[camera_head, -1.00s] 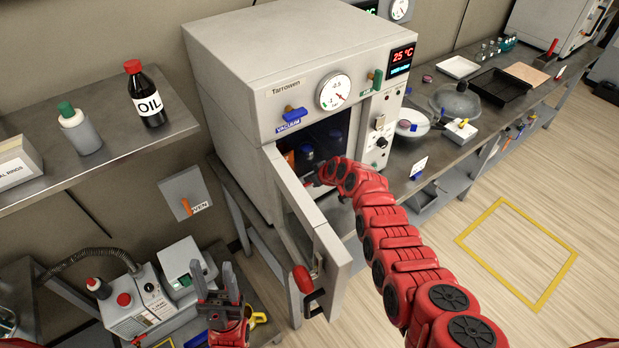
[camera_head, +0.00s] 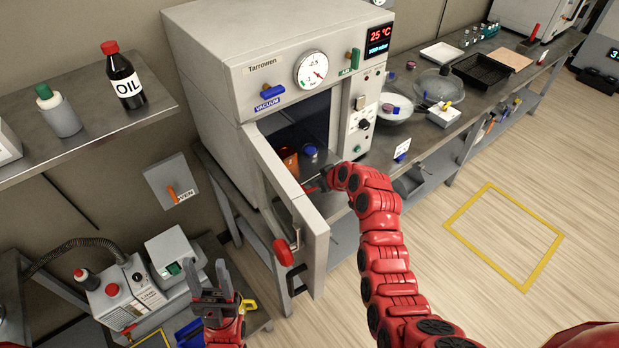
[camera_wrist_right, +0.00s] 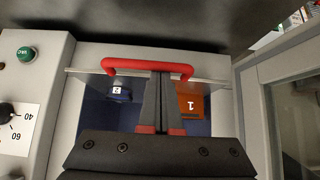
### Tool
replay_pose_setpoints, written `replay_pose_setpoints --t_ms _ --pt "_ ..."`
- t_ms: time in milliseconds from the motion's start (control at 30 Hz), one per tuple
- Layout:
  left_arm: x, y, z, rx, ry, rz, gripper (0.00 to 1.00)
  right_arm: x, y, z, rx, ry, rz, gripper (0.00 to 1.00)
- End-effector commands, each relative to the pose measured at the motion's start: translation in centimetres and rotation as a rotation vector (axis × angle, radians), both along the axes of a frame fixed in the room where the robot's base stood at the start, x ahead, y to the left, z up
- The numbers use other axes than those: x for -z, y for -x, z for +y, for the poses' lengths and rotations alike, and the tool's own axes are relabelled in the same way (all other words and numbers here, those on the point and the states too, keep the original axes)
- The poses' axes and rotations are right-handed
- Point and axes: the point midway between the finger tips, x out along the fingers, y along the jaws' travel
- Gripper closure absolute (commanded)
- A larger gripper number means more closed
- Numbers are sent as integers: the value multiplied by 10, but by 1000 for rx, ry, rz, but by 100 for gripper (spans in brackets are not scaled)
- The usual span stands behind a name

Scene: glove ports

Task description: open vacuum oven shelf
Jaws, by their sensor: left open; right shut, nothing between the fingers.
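The vacuum oven (camera_head: 275,50) stands on the bench with its door (camera_head: 290,205) swung open. Inside, a shelf with a red bar handle (camera_wrist_right: 148,66) shows in the right wrist view. On it are an orange block marked 1 (camera_wrist_right: 192,107) and a blue-topped thing marked 2 (camera_wrist_right: 117,92). My right gripper (camera_wrist_right: 160,78) is shut, its fingertips at the middle of the handle; I cannot tell whether they touch it. In the head view my right gripper (camera_head: 318,187) is at the oven opening. My left gripper (camera_head: 212,280) is open and empty, low, left of the door.
The open door with its red handle (camera_head: 283,252) stands left of my right arm. A pump (camera_head: 120,290) is at lower left. An oil bottle (camera_head: 125,78) stands on the left shelf. A glass-domed dish (camera_head: 438,84) and a black tray (camera_head: 483,72) are on the bench. Floor at right is clear.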

Motion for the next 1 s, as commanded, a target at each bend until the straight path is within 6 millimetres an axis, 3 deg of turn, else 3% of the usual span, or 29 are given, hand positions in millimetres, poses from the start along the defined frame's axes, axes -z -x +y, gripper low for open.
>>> replay_pose_setpoints --t_ms 133,400,1000 --pt "13 0 0 0 0 0 50 7 24 -17 2 2 4 100" --pt "24 0 0 0 0 0 50 4 51 -37 1 1 3 100" --pt "26 0 0 0 0 0 50 0 59 -43 -1 1 2 100"
